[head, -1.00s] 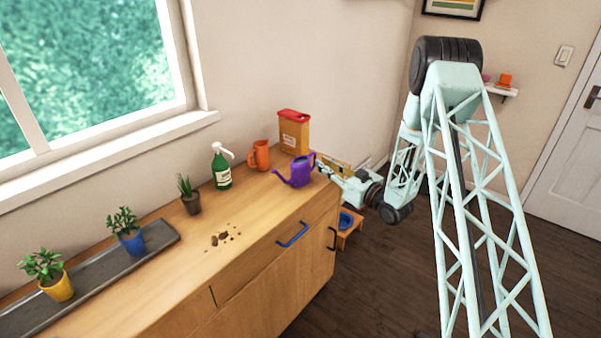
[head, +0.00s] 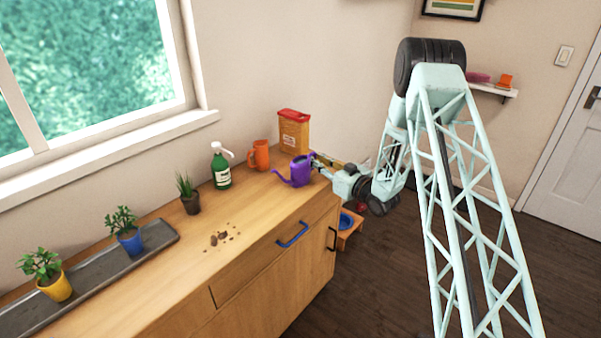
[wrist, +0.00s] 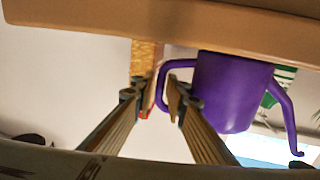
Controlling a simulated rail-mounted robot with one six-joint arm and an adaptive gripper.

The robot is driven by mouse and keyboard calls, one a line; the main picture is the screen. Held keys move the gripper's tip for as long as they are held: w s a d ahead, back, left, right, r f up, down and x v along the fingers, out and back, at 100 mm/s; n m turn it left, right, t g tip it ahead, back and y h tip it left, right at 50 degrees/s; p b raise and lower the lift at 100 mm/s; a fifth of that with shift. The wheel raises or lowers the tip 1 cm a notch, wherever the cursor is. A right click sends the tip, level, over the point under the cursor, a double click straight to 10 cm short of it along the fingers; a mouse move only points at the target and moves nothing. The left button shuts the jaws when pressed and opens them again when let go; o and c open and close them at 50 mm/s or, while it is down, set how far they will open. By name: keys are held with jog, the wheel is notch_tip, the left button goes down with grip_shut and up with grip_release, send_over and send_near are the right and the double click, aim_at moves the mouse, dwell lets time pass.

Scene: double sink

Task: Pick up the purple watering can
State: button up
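The purple watering can (head: 299,171) stands upright on the right end of the wooden counter (head: 262,222), its spout pointing left. In the wrist view, which looks upside down, the can (wrist: 230,92) is right of the fingers, with its handle toward them. My gripper (head: 319,164) is at the can's handle side, low over the counter's end. In the wrist view my gripper (wrist: 166,92) is open, its fingertips on either side of the handle's outer bar with a gap between them. Whether a finger touches the handle I cannot tell.
An orange pitcher (head: 260,155) and a red-lidded box (head: 293,132) stand behind the can. A green spray bottle (head: 221,170) and potted plants are further left. Soil crumbs (head: 217,238) lie on the counter. A blue bowl (head: 346,220) sits below the counter's right end.

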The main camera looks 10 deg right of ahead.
jog(key=shift+c, duration=0.7)
grip_shut()
jog(key=shift+r, duration=0.25)
jog(key=shift+r+p, duration=0.4)
jog(key=shift+r, duration=1.05)
jog(key=shift+s+r, duration=0.1)
jog(key=shift+r, duration=0.1)
jog(key=s+r+p, duration=0.1)
jog(key=s, duration=1.4)
jog(key=shift+s+d+r, duration=0.15)
jog(key=shift+s+d, duration=0.25)
jog(key=shift+d, duration=0.05)
jog(key=shift+r, duration=0.1)
jog(key=s+d+r+m+t+h, duration=0.1)
jog(key=s+d+r+m+h, duration=0.1)
jog(key=s+d+r+h, duration=0.2)
notch_tip(320, 180, up, 3)
jog(key=s+d, duration=0.1)
jog(key=d, duration=0.1)
jog(key=shift+s+d+r+m+t, duration=0.2)
jog(key=shift+s+d+m+t, duration=0.1)
jog(key=shift+m+t, duration=0.1)
jog(key=shift+a, duration=0.2)
